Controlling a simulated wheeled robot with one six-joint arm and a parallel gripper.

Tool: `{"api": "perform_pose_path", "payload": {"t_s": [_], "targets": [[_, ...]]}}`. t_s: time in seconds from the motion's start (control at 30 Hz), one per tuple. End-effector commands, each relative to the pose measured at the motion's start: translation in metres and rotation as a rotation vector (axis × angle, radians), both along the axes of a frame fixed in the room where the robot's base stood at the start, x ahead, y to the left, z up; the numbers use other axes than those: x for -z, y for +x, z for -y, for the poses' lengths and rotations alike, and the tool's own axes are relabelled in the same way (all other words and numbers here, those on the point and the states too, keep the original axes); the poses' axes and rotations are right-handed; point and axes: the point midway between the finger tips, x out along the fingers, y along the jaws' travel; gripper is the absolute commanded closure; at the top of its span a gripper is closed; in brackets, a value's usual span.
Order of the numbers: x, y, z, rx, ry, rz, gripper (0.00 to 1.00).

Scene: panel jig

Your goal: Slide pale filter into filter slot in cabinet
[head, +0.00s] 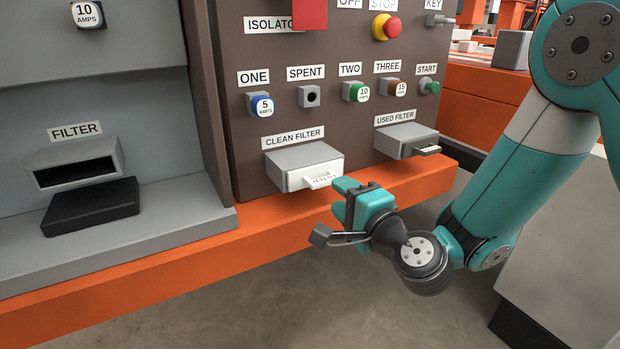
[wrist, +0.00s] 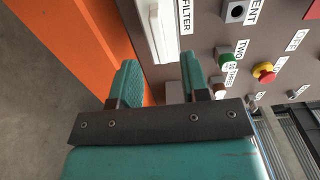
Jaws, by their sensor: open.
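The pale filter (head: 322,180) is a white slab with small lettering, sticking out of the front of the grey clean filter holder (head: 290,166) on the brown panel. The filter slot (head: 76,172) is a dark, empty-looking opening in a grey housing under the FILTER label, at left in the head view. My gripper (head: 343,199) is open, just in front of and slightly below the pale filter. In the wrist view, my gripper (wrist: 158,82) has its fingers apart with nothing between them. A white shape lies ahead; I cannot tell filter from holder there.
A black block (head: 92,206) sits on the grey ledge below the slot. An orange rail (head: 250,230) runs below the panel. Fuses and buttons are above.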

Motion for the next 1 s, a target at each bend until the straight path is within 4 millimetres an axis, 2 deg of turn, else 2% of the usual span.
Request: {"api": "perform_pose_path", "payload": {"t_s": [0.03,0.4,0.8,0.93,1.0], "targets": [[0.004,-0.003,0.002,0.0,0.001,0.001,0.58],[0.003,-0.026,0.018,0.001,0.002,0.001,0.58],[-0.001,-0.03,0.02,-0.003,-0.002,0.001,0.58],[-0.014,-0.038,0.013,-0.071,-0.06,0.02,0.58],[-0.027,-0.05,0.005,-0.158,-0.141,0.042,0.58]]}}
